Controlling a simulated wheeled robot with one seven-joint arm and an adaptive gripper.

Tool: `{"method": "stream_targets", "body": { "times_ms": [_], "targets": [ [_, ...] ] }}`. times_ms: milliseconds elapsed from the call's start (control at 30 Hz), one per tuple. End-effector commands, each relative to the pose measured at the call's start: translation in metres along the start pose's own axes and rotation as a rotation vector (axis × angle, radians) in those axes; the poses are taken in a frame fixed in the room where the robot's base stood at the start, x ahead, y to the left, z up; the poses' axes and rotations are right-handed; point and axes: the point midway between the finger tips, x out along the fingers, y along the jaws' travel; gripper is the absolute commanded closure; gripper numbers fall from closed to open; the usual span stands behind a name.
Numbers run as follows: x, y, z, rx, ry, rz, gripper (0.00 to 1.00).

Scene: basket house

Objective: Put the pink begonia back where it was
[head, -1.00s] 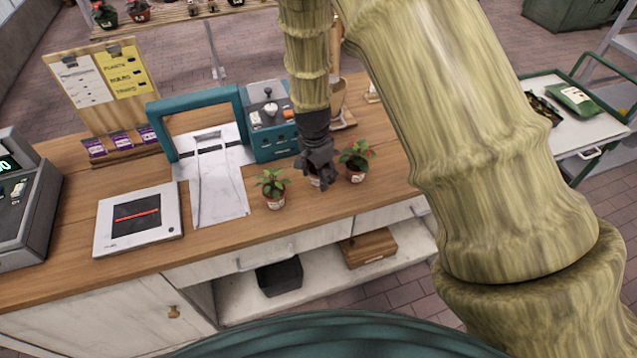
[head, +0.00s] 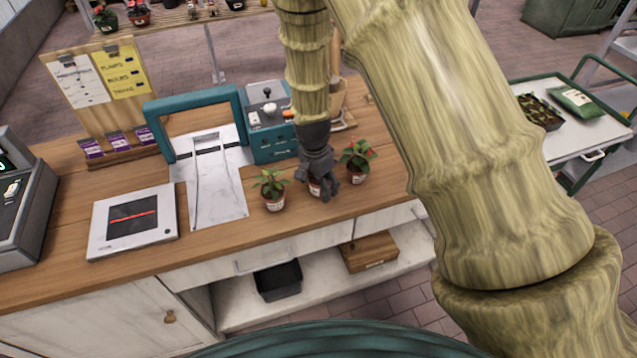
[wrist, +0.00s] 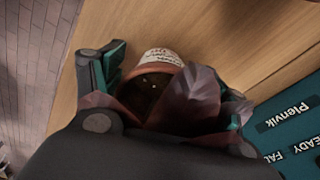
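A terracotta pot with a white label (wrist: 162,57) and dark mauve-pink leaves (wrist: 192,95) is between my gripper's fingers in the wrist view; I take it for the pink begonia, but its label is unreadable. In the head view the pot (head: 315,188) is mostly hidden by my gripper (head: 321,192), low over the counter between two other potted plants. In the wrist view my gripper (wrist: 172,85) has its teal-padded fingers spread on both sides of the pot. Wood shows between the left finger and the pot; a leaf hides the right side.
A green plant (head: 271,189) stands close on the left of my gripper, and a red-flowered plant (head: 357,160) close on the right. A teal control box (head: 270,135) stands behind. The wooden counter (head: 225,232) is clear in front.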

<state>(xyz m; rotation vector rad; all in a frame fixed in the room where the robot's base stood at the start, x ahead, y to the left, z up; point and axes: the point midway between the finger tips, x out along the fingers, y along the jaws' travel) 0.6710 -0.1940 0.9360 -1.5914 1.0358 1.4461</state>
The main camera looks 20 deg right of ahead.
Motion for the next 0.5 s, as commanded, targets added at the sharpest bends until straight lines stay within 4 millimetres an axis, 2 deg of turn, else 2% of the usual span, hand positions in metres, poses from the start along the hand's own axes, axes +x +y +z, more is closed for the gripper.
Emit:
{"method": "stream_targets", "body": {
  "times_ms": [300, 500],
  "targets": [
    [-0.0006, -0.0001, -0.0001, 0.000, 0.000, 0.000, 0.20],
    [-0.0083, -0.0008, -0.0006, 0.000, 0.001, -0.002, 0.20]
  ]
}}
